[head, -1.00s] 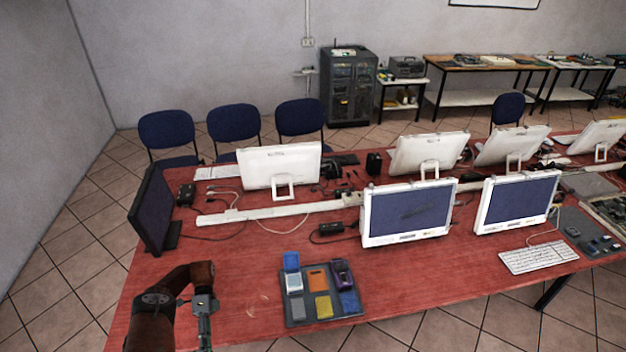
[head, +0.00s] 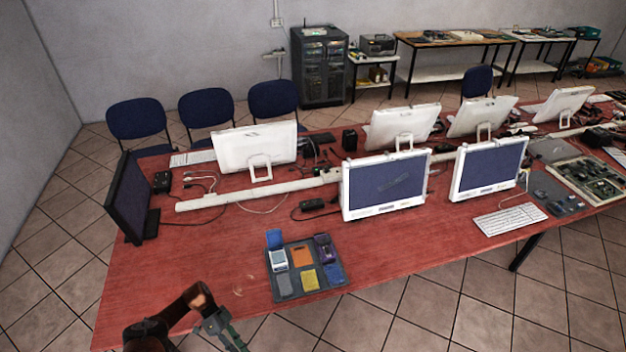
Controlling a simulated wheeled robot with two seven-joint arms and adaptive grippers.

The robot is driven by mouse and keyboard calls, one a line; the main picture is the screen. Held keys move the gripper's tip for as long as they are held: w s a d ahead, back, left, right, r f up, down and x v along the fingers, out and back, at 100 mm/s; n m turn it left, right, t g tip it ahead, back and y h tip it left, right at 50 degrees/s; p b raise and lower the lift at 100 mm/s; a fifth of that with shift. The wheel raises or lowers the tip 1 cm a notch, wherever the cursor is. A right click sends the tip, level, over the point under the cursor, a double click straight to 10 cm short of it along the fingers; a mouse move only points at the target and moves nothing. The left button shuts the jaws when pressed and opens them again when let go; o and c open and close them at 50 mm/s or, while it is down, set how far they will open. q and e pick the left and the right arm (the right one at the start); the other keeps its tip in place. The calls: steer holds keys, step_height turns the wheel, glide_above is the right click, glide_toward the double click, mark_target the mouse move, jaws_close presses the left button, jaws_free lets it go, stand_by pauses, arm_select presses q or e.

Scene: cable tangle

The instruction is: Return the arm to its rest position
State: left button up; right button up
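In the head view my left arm comes in at the bottom left, and my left gripper (head: 232,340) hangs low by the near edge of the red table (head: 190,255). Its fingers run toward the bottom of the picture, and I cannot tell whether they are open or shut. I see nothing clearly held in it. It is apart from the dark tray of coloured items (head: 301,293), which lies to its upper right. My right gripper is not in view.
Several monitors stand along the table, two with blue screens (head: 385,184) in front. A dark monitor (head: 131,199) is at the left end. A white cable channel (head: 255,194) and loose cables lie behind the tray. The table's front left is mostly clear.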

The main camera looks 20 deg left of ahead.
arm_select(q)
steer(key=w+d+f+n+t+b, duration=0.1)
steer(key=w+d+f+t, duration=0.1)
steer(key=d+f+t, duration=0.3)
steer(key=w+f+n+t+y+b, duration=0.1)
steer(key=w+f+t, duration=0.15)
steer(key=f, duration=0.35)
steer(key=w+d+f+n+t+b, duration=0.1)
steer(key=w+d+f+t, duration=0.2)
steer(key=f, duration=0.3)
steer(key=s+a+f+n+t+y+b, duration=0.2)
steer(key=s+a+f+n+y, duration=0.25)
steer(key=f, duration=0.45)
steer(key=s+f+n+g+y, duration=0.1)
steer(key=s+f, duration=0.3)
steer(key=s, duration=0.7)
steer(key=s+f+n+g+y+b, duration=0.1)
steer(key=s+f, duration=0.4)
steer(key=s, duration=0.6)
steer(key=s+d+f+n+g+y+b, duration=0.1)
steer(key=s+f+g, duration=0.3)
steer(key=s, duration=0.7)
steer(key=shift+f+n+g+y, duration=0.4)
steer(key=shift+n+g+y, duration=0.15)
steer(key=shift+n+y, duration=0.15)
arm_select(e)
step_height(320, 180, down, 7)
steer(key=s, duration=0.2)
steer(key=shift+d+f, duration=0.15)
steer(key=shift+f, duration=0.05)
